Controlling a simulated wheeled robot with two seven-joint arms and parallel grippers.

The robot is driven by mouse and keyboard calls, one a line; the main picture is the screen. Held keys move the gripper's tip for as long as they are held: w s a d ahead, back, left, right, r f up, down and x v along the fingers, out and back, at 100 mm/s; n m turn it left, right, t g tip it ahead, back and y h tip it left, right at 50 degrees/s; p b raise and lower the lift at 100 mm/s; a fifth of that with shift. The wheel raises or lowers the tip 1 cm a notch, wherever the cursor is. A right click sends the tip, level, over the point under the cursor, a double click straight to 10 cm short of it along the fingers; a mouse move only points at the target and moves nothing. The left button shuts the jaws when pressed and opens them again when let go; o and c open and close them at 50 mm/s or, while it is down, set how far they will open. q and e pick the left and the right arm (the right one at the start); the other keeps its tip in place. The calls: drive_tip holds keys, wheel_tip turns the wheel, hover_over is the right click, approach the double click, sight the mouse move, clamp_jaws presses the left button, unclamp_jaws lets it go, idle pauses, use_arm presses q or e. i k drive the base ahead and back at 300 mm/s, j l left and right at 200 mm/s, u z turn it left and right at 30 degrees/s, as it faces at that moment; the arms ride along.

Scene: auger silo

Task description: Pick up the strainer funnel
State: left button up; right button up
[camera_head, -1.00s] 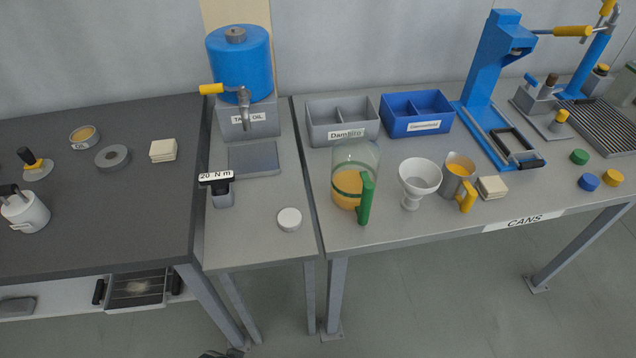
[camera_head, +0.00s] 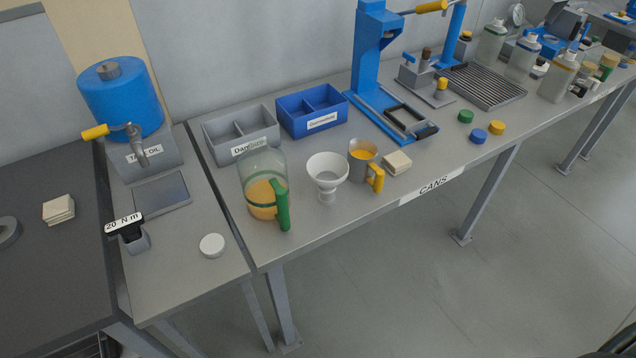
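The strainer funnel (camera_head: 327,172) is white, with a wide round bowl and a short narrow spout. It stands upright, spout down, near the front edge of the grey bench marked CANS. A clear jug with a green handle (camera_head: 265,190) and amber liquid stands just left of it. A metal cup with a yellow handle (camera_head: 364,164) stands close on its right. Neither of my grippers shows in the head view.
Grey (camera_head: 241,134) and blue (camera_head: 312,110) divided bins stand behind the funnel. A blue press (camera_head: 372,55) stands behind right. A pale stack of pads (camera_head: 397,162) and several coloured caps lie right. The bench front is clear, with open floor before it.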

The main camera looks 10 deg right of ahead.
sight(326, 170)
drive_tip(key=i+l+u, duration=0.15)
drive_tip(key=l+u, duration=0.25)
drive_tip(key=l, duration=0.4)
drive_tip(key=l+u, duration=0.35)
drive_tip(key=l, duration=0.5)
drive_tip(key=l+u, duration=0.4)
drive_tip(key=l, duration=0.45)
